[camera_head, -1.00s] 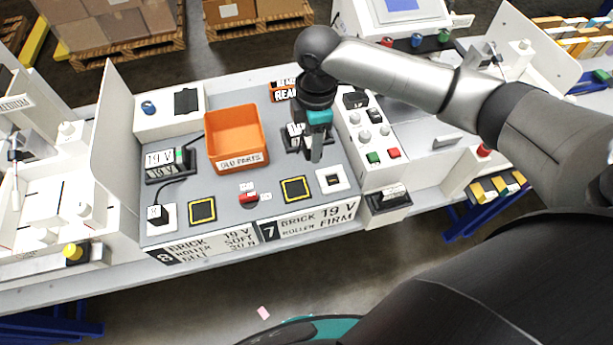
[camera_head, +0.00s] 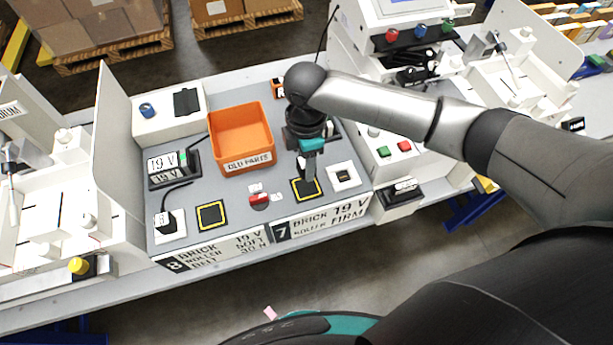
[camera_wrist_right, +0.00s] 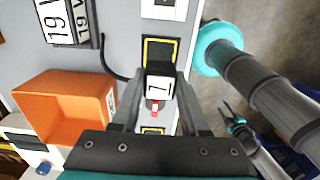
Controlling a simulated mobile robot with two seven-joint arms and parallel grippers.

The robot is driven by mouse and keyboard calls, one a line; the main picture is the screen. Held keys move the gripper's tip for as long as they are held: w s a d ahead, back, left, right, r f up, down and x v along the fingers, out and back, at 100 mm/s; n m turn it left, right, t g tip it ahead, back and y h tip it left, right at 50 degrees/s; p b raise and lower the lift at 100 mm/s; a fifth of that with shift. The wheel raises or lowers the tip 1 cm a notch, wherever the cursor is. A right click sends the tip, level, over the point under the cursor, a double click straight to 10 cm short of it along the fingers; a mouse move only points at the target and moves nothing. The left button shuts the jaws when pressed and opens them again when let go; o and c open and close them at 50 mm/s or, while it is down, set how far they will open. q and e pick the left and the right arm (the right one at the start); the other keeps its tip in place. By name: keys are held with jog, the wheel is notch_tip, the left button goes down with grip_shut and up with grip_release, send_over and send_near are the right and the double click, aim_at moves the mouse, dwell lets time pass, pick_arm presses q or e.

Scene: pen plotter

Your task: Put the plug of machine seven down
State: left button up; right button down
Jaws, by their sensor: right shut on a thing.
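My right gripper (camera_head: 309,181) is over the yellow-edged black pad (camera_head: 297,192) of machine seven. In the right wrist view its fingers are shut on a dark plug (camera_wrist_right: 159,87) with a white label "7". The plug covers part of the pad (camera_wrist_right: 160,45); I cannot tell whether it touches. A dark cable (camera_wrist_right: 113,68) runs from near the 19 V brick (camera_wrist_right: 58,22) toward the plug. The white socket (camera_head: 344,176) is right of the pad and empty. A small gripper, seemingly my left (camera_wrist_right: 231,113), shows in the right wrist view, its opening unclear.
The orange old-parts bin (camera_head: 241,141) stands behind and left of my right gripper. A red switch (camera_head: 259,198) lies between the two pads. Machine eight's plug (camera_head: 165,222) stands in its socket at left, beside its bare pad (camera_head: 211,215). Green and red buttons (camera_head: 394,149) are at right.

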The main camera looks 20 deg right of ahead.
jog(key=shift+f, duration=3.15)
jog(key=shift+b, duration=0.3)
jog(key=shift+f, duration=0.15)
jog(key=shift+c, duration=2.1)
grip_release()
notch_tip(320, 180, up, 12)
jog(key=shift+r+p, duration=0.2)
jog(key=shift+p, duration=0.15)
